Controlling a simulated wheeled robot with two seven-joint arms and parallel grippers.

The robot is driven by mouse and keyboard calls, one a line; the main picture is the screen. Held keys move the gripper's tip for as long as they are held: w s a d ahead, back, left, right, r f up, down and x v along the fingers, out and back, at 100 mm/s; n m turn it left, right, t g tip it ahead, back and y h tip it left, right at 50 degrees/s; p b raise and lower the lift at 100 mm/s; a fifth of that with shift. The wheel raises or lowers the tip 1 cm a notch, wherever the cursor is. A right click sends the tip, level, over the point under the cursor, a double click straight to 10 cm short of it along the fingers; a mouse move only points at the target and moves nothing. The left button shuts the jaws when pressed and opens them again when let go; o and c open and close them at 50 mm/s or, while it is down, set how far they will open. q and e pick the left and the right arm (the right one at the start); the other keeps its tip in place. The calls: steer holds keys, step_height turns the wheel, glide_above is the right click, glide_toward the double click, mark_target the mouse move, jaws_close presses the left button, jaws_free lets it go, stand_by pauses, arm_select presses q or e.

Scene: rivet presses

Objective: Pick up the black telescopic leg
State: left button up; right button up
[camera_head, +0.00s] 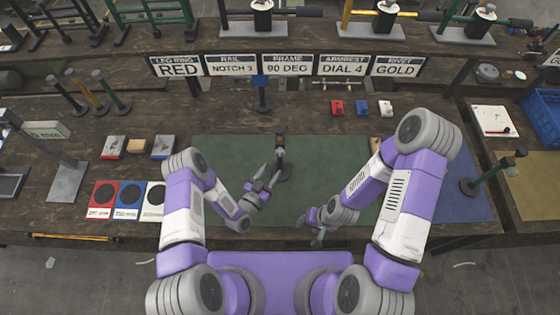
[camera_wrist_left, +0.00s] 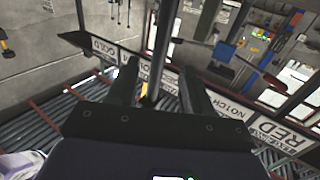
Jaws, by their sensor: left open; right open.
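A black telescopic leg (camera_head: 62,94) leans in the rack at the left of the bench, beside a gold leg (camera_head: 88,93) and a green leg (camera_head: 111,92). My left gripper (camera_head: 265,178) is open over the green mat, far to the right of these legs and close beside a dark upright post (camera_head: 280,152). In the left wrist view, its open fingers (camera_wrist_left: 158,88) show with a dark pole (camera_wrist_left: 161,50) seen between them; I cannot tell whether that is the post. My right gripper (camera_head: 314,226) is open and empty, low over the mat's front edge.
A row of signs (camera_head: 287,65) stands behind the green mat (camera_head: 225,155). Red, blue and white cards (camera_head: 128,200) lie at the left front. A grey stand (camera_head: 65,180) stands farther left. Small red, blue and white blocks (camera_head: 361,108) sit behind the mat. A blue bin (camera_head: 545,115) is at the right.

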mark_target(279, 162)
arm_select(q)
steer(key=shift+f+x, duration=0.25)
steer(key=shift+x, duration=1.05)
steer(key=shift+f+x, duration=0.25)
steer(key=shift+x, duration=1)
steer(key=shift+f+x, duration=0.25)
steer(key=shift+x, duration=1.05)
steer(key=shift+c, duration=0.2)
jaws_close()
